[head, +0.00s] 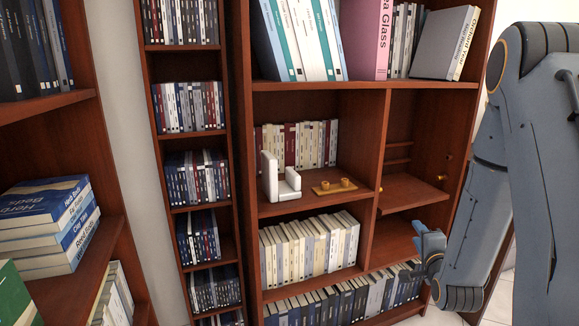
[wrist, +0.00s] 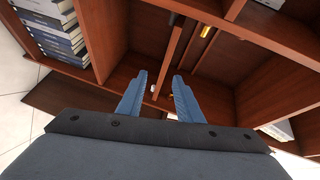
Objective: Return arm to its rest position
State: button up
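My arm stands at the right of the head view, with my gripper (head: 428,248) low in front of the bookcase's right-hand column. In the wrist view my gripper (wrist: 160,85) has its two blue fingers spread apart, with nothing between them. The fingers point toward the open compartments of the wooden bookcase (wrist: 115,35). I cannot tell from these views whether the fingertips touch the wood.
The bookcase (head: 380,85) fills the middle, with books on several shelves. A white bookend-like object (head: 283,188) and a small gold tray (head: 334,188) share one shelf. A narrow case (head: 176,145) and a left bookcase (head: 60,105) stand beside it. Pale floor tiles (wrist: 18,105) show at left.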

jog(key=s+a+r+n+g+y, duration=0.1)
jog(key=s+a+r+n+g, duration=0.1)
jog(key=s+a+n+g, duration=0.5)
jog(key=s+a+r+n+g+y, duration=0.15)
jog(key=a+n, duration=0.25)
jog(key=a, duration=0.8)
jog(key=s+a+r+n+g, duration=0.2)
jog(key=s+a+n, duration=0.1)
jog(key=s, duration=0.3)
jog(key=s+a+r+n+g, duration=0.1)
jog(key=s+a+n+g, duration=0.15)
jog(key=s, duration=0.45)
jog(key=s+a+r+n+g+p, duration=0.1)
jog(key=s+a+r+n+g, duration=0.1)
jog(key=s, duration=0.5)
jog(key=s+a+r+n+g, duration=0.1)
jog(key=s+r+n, duration=0.2)
jog(key=s, duration=0.4)
jog(key=d+r+m+p, duration=0.3)
jog(key=d+r+p, duration=0.6)
jog(key=p, duration=1.1)
notch_tip(320, 180, up, 2)
jog(key=shift+d+m, duration=0.35)
